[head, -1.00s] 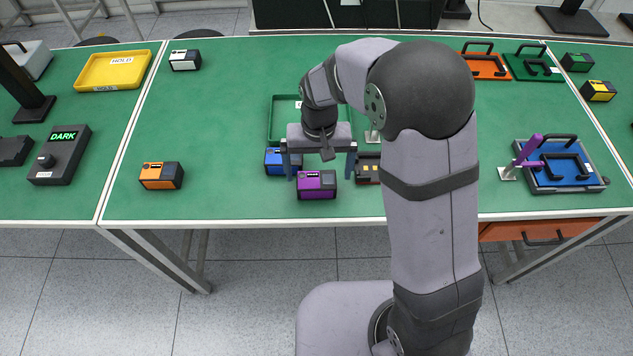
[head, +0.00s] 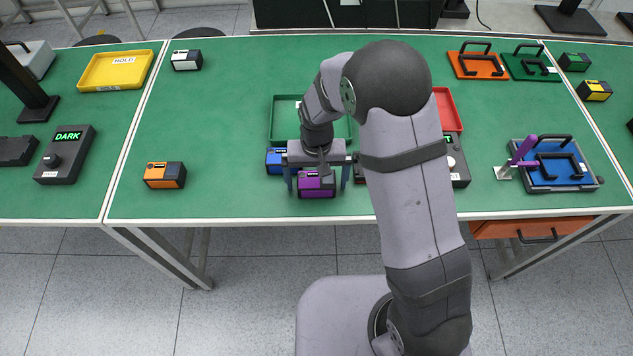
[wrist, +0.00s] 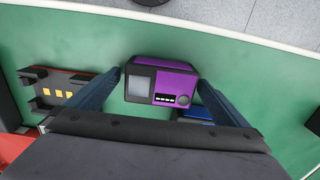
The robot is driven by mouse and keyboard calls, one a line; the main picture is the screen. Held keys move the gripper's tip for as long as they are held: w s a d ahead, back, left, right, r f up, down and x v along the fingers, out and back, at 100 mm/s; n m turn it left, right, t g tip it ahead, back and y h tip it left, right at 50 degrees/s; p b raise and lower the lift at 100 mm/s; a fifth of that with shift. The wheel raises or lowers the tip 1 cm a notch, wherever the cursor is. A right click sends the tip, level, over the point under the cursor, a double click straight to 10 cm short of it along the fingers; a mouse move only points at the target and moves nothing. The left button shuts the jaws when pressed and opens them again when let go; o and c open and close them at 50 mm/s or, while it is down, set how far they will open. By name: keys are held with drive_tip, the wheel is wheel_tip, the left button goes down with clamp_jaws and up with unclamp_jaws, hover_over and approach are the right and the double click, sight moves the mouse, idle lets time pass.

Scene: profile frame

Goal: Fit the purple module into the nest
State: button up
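The purple module (head: 317,186) sits on the green table near its front edge. My gripper (head: 318,180) is over it, with one finger on each side. In the wrist view the purple module (wrist: 176,80) lies between the fingertips of my open gripper (wrist: 160,82), with narrow gaps at its sides. A dark block with yellow pads, which looks like the nest (wrist: 58,92), shows at the left in the wrist view. In the head view my arm mostly hides it.
A blue module (head: 274,160) stands close behind the purple one, partly hidden. An orange module (head: 165,175) stands to the left. A green tray (head: 284,112) and a red tray (head: 449,110) lie behind. A blue case (head: 560,180) with a purple lever (head: 524,149) is at right.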

sight(316, 179)
drive_tip(key=c, duration=1.3)
drive_tip(key=shift+o, duration=0.2)
drive_tip(key=shift+r, duration=0.1)
wheel_tip(316, 179, up, 10)
drive_tip(key=b, duration=0.3)
